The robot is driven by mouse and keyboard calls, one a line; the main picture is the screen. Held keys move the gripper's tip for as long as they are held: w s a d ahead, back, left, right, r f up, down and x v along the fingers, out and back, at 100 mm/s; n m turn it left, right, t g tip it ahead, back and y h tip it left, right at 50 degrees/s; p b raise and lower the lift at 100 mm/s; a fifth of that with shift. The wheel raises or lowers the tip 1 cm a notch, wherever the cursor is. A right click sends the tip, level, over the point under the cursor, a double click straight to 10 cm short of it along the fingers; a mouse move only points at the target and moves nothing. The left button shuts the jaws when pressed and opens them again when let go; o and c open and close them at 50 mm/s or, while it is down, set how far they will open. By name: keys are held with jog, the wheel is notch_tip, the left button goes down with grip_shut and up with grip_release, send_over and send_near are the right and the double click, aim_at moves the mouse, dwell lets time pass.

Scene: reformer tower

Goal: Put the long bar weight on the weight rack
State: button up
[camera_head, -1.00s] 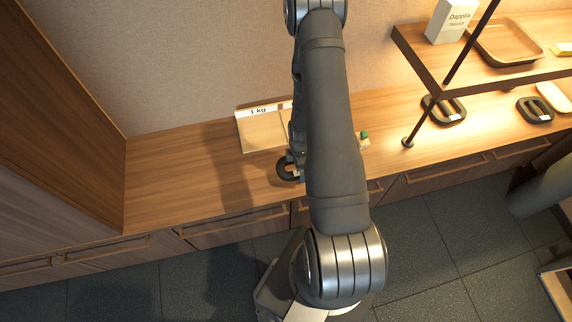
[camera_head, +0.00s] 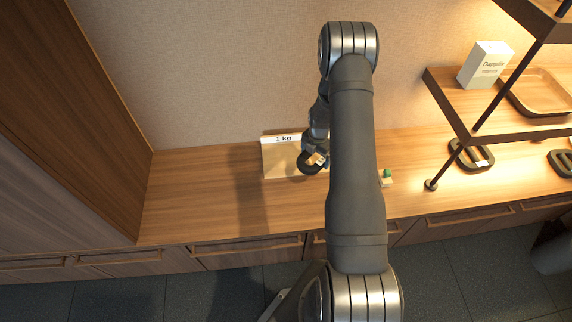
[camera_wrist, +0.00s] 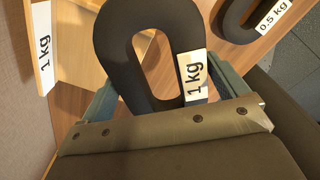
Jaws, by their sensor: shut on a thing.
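My gripper (camera_head: 318,158) is shut on a dark, rounded oblong loop weight (camera_head: 307,164) with a white 1 kg label. In the wrist view the loop weight (camera_wrist: 112,45) sits between the two jaws of my gripper (camera_wrist: 165,95), its open slot facing the camera. I cannot tell whether it is the long bar weight. A pale wooden holder (camera_head: 280,160) with a 1 kg strip stands on the counter at the wall; the held weight overlaps its right side in the head view. Its 1 kg label (camera_wrist: 44,55) shows at left in the wrist view. My arm hides part of the counter.
A shelf unit (camera_head: 470,138) at right holds a white box (camera_head: 486,65) and a wooden tray (camera_head: 535,95). Dark loop weights (camera_head: 470,155) lie beneath it. A small green-topped item (camera_head: 387,178) is right of my arm. The wooden counter (camera_head: 200,190) is clear at left.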

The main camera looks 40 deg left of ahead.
jog(key=a, duration=0.1)
send_over(286, 164)
jog(key=shift+n, duration=0.4)
notch_tip(286, 164, down, 6)
jog(key=shift+a+f, duration=0.15)
jog(key=shift+f, duration=0.1)
jog(key=shift+w+f, duration=0.1)
jog(key=shift+f, duration=1.85)
jog(key=shift+f, duration=0.2)
jog(key=o, duration=1.5)
jog(key=shift+r, duration=0.1)
notch_tip(286, 164, up, 12)
jog(key=shift+r, duration=0.1)
